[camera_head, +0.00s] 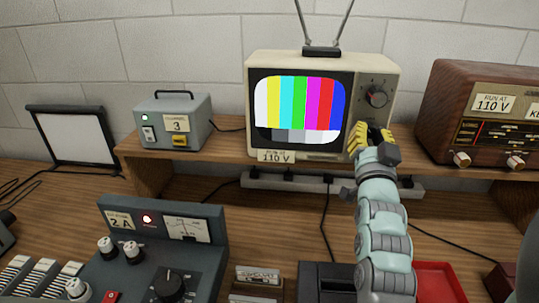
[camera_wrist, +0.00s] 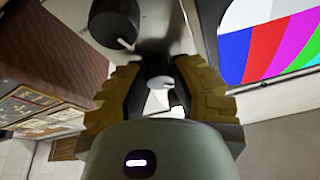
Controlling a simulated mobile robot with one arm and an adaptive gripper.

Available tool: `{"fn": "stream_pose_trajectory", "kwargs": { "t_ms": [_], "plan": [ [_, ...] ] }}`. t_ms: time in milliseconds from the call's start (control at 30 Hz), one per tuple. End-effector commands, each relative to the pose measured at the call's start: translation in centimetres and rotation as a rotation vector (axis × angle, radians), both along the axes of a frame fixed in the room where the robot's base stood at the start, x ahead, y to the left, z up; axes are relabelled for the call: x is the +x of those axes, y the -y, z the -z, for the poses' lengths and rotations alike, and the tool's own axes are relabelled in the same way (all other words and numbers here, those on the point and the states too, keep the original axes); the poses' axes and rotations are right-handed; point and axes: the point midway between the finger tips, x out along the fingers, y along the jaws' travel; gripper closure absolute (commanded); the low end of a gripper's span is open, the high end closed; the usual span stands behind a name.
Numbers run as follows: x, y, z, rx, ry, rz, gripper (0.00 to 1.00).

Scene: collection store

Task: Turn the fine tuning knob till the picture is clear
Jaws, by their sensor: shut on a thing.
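The cream television (camera_head: 320,60) stands on the wooden shelf. Its screen (camera_head: 300,108) shows sharp, evenly coloured vertical bars with grey blocks below. A large dark dial (camera_head: 376,96) sits on the control panel at the right. My gripper (camera_head: 371,133) is at the lower part of that panel and hides what it holds there. In the wrist view, the yellow-padded fingers of my gripper (camera_wrist: 157,78) are shut on a small pale knob (camera_wrist: 158,72), probably the fine tuning knob. The dark dial (camera_wrist: 112,22) is just beyond the fingers, and part of the screen (camera_wrist: 265,45) shows.
A brown radio (camera_head: 485,85) stands close to the right of the television. A grey channel box (camera_head: 190,107) is to its left. A power strip (camera_head: 310,182) lies below the shelf. A control console (camera_head: 205,240) and a red tray (camera_head: 440,280) are in front.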

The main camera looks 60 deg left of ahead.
Motion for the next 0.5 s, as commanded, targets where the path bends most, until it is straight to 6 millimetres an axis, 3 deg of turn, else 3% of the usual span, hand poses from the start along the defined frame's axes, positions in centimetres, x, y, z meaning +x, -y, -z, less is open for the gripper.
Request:
{"fn": "stream_pose_trajectory", "kwargs": {
  "t_ms": [200,233,400,500],
  "plan": [
    [0.07,-0.06,0.49,-0.011,-0.011,-0.001,1.00],
    [0.07,-0.06,0.49,-0.011,-0.011,-0.001,0.74],
    [0.06,-0.02,0.32,-0.007,-0.008,0.000,0.58],
    [0.06,-0.02,0.25,-0.005,-0.006,0.000,0.58]
  ]
}}
